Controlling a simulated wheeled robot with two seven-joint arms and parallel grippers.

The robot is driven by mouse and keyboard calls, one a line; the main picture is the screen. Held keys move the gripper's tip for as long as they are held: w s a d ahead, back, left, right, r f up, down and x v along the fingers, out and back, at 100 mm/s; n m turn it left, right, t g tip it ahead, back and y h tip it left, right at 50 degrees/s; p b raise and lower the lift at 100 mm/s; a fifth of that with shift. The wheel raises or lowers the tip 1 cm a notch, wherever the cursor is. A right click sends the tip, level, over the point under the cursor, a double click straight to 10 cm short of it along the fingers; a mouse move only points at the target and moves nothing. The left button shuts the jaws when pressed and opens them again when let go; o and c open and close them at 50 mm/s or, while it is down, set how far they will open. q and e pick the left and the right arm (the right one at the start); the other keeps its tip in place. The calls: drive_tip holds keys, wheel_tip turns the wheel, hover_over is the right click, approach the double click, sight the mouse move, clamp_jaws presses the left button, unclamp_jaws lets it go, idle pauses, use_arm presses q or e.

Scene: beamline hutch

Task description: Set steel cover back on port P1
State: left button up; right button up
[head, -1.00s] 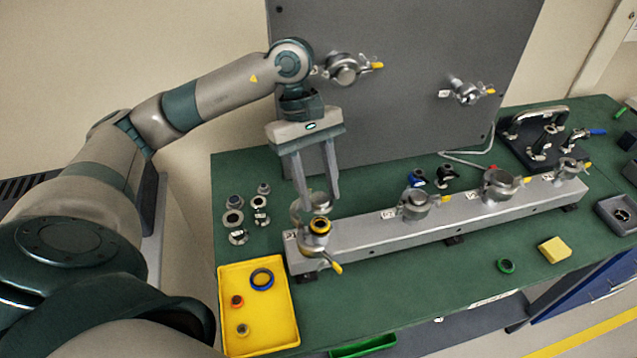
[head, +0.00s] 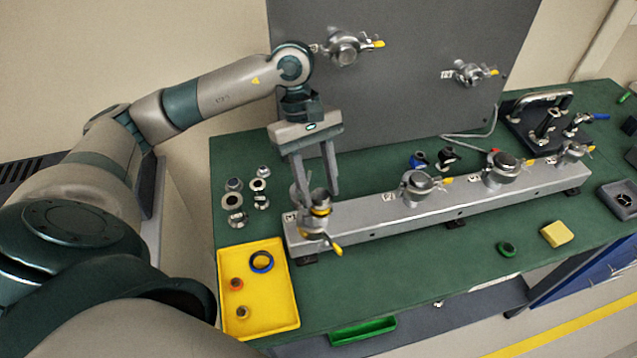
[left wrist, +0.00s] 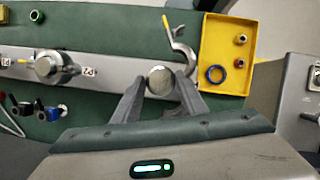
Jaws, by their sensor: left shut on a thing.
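My left gripper (head: 318,190) points down over the left end of the grey rail and is shut on the steel cover (head: 320,197). The cover is a small round silver piece between the fingertips; its round face also shows in the left wrist view (left wrist: 160,80). Port P1 (head: 314,222) is the leftmost port on the rail, with a yellow band at its top and an open clamp with a yellow handle (head: 336,250). The cover is right above the yellow band; I cannot tell whether they touch. My right gripper is not in view.
The rail (head: 370,215) carries several other clamped ports to the right. A yellow tray (head: 287,318) with a blue ring and small parts lies at front left. Small metal fittings (head: 235,201) stand left of the rail. A grey panel (head: 400,40) rises behind.

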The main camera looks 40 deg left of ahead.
use_arm(q)
drive_tip(key=shift+f+b, duration=0.55)
drive_tip(key=shift+b, duration=0.15)
idle(0.8)
drive_tip(key=o, duration=1.1)
drive_tip(key=shift+c, duration=0.2)
drive_tip(key=shift+o, duration=0.9)
drive_tip(key=shift+w+d, duration=0.1)
drive_tip(key=shift+w, duration=0.05)
drive_tip(key=shift+f, duration=0.1)
